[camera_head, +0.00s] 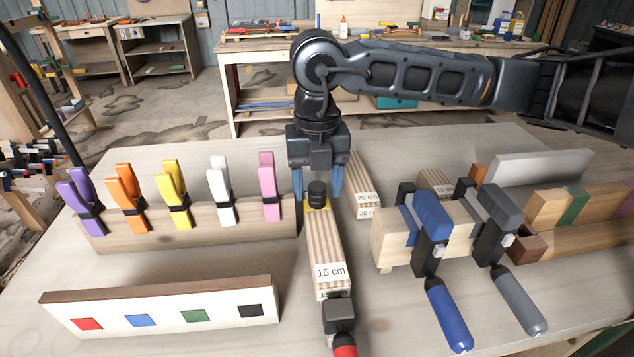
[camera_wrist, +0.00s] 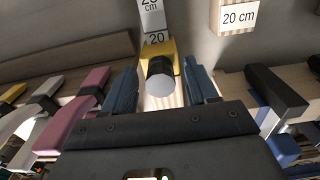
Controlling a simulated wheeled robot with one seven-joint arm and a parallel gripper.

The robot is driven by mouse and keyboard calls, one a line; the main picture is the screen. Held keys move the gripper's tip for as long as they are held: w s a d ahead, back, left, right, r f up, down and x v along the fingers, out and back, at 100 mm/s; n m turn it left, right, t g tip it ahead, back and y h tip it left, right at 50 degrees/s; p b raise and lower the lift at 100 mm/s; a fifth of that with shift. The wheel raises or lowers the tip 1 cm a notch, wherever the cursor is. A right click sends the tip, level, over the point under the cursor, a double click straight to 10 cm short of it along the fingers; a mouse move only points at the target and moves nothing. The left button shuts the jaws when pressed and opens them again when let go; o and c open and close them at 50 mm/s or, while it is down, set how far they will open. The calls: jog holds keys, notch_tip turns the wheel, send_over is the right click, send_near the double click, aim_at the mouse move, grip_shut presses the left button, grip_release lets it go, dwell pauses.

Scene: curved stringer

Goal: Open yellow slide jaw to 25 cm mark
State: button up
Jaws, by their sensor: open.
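The yellow slide jaw (camera_head: 325,203) sits at the far end of a striped wooden block labelled 15 cm (camera_head: 326,250). A black round knob (camera_head: 317,192) stands on the jaw. In the wrist view the yellow jaw (camera_wrist: 172,52) shows behind the knob's pale end (camera_wrist: 161,88). My gripper (camera_head: 318,190) points down over the jaw, its blue fingers open on either side of the knob. The wrist view shows gaps between both fingers (camera_wrist: 161,84) and the knob.
A block labelled 20 cm (camera_head: 367,200) lies close at the right. Clamps with blue (camera_head: 449,315) and grey (camera_head: 518,300) handles stand right. A rack of coloured clips (camera_head: 190,222) is left, a colour-patch board (camera_head: 160,308) in front. A dark jaw (camera_head: 339,315) with red handle sits nearest.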

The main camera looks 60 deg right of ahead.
jog(key=shift+f, duration=0.35)
grip_shut()
dwell(0.3)
